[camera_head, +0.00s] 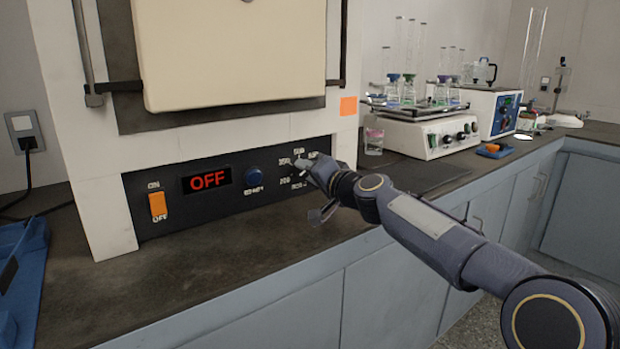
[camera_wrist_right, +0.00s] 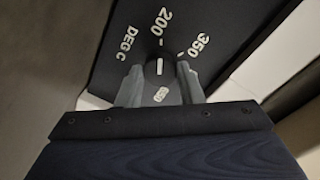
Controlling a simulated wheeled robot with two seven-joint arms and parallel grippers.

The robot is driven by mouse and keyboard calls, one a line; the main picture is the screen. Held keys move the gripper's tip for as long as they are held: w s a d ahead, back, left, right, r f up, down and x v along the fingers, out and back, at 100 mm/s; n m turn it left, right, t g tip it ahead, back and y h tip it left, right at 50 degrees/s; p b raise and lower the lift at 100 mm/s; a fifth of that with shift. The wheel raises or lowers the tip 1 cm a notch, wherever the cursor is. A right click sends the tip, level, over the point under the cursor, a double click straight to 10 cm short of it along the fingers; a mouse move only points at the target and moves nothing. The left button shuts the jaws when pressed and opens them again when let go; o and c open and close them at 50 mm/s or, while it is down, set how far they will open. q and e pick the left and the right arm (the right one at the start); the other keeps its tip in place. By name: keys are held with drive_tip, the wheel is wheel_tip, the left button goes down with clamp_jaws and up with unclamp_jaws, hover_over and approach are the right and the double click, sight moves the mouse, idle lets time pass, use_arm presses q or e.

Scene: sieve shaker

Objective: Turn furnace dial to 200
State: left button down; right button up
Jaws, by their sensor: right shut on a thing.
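The furnace (camera_head: 95,150) stands on the counter with a dark control panel (camera_head: 220,190) along its lower front. The dial (camera_wrist_right: 159,67) is a dark knob with a white pointer line, seen in the right wrist view. Its pointer lines up with the tick by the "200" mark; "350" lies to the right of it in that view. My right gripper (camera_head: 304,168) is at the panel, with its fingers shut on both sides of the dial. In the head view the gripper mostly hides the dial. My left gripper is out of view.
The panel's display (camera_head: 207,180) reads OFF, with an orange switch (camera_head: 158,206) to its left and a blue button (camera_head: 253,173) to its right. A shaker with glassware (camera_head: 422,131) stands to the right. A blue tray (camera_head: 30,265) lies at the left.

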drive_tip(key=shift+f+n, duration=0.1)
drive_tip(key=shift+n, duration=0.4)
drive_tip(key=o, duration=1)
drive_tip(key=shift+c, duration=0.2)
drive_tip(key=b+v, duration=0.1)
drive_tip(key=v, duration=0.5)
drive_tip(key=shift+s+d+b, duration=0.2)
drive_tip(key=shift+s+b, duration=0.1)
drive_tip(key=shift+b, duration=0.05)
drive_tip(key=shift+s+d, duration=0.25)
drive_tip(key=shift+s, duration=0.2)
